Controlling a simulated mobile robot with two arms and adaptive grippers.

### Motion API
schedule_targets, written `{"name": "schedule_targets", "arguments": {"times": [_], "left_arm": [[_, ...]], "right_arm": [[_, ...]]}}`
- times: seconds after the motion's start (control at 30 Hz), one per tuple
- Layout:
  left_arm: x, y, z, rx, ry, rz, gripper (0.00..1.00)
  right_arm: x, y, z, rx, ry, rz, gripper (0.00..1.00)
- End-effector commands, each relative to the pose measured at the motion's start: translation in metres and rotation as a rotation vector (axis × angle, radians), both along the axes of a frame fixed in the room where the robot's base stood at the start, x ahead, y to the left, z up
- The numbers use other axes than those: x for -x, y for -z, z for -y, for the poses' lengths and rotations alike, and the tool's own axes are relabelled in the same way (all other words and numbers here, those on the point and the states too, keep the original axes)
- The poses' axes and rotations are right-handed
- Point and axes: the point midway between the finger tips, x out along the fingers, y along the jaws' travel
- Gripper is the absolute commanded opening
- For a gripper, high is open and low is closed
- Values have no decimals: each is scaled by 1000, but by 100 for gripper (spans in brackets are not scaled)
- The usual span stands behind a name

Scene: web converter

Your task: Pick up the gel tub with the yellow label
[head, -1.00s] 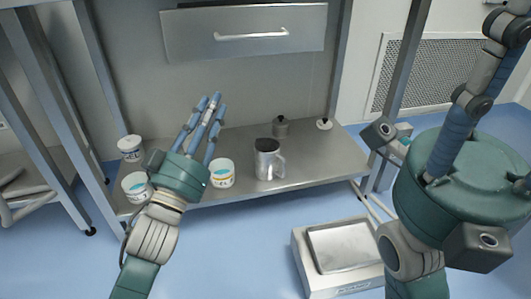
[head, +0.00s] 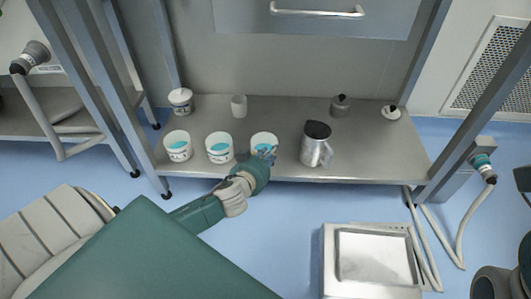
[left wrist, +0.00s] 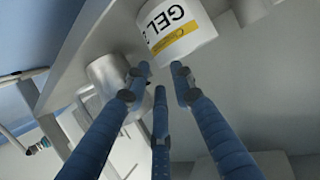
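The gel tub with the yellow label (left wrist: 178,32) is large at the top of the left wrist view, its printed GEL text upside down. My left gripper (head: 267,154) is at the front of this tub. In the left wrist view its blue fingers (left wrist: 159,76) are spread, with tips just short of the tub and nothing between them. My right gripper is not in view.
Other white tubs stand left on the metal shelf (head: 310,168): two in front (head: 178,153) (head: 220,156), one behind (head: 181,104). A metal jug (head: 313,150) stands close right of the tub. A scale (head: 372,262) sits lower right.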

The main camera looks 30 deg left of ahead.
Motion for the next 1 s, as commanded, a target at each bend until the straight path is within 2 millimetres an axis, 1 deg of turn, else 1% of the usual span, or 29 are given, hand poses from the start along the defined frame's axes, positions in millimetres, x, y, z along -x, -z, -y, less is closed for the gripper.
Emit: {"name": "schedule_targets", "arguments": {"times": [0.2, 0.3, 0.43, 0.6, 0.67, 0.7, 0.73, 1.0], "left_arm": [[-31, 15, -6, -3, 1, 2, 24], [-41, 19, -8, -1, 1, 2, 24], [-46, 19, -9, -1, 1, 1, 24], [-45, 18, -9, 0, 1, 1, 24], [-45, 18, -9, 0, 1, 1, 14], [-45, 18, -9, 0, 1, 1, 6], [-45, 18, -9, 0, 1, 1, 0], [-45, 18, -8, -1, 1, 1, 0]], "right_arm": [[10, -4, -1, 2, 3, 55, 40], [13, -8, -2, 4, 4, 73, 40], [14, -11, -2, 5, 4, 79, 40], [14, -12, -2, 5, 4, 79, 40], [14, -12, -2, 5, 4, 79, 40], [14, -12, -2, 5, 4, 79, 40], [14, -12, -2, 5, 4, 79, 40], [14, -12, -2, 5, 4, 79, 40]]}}
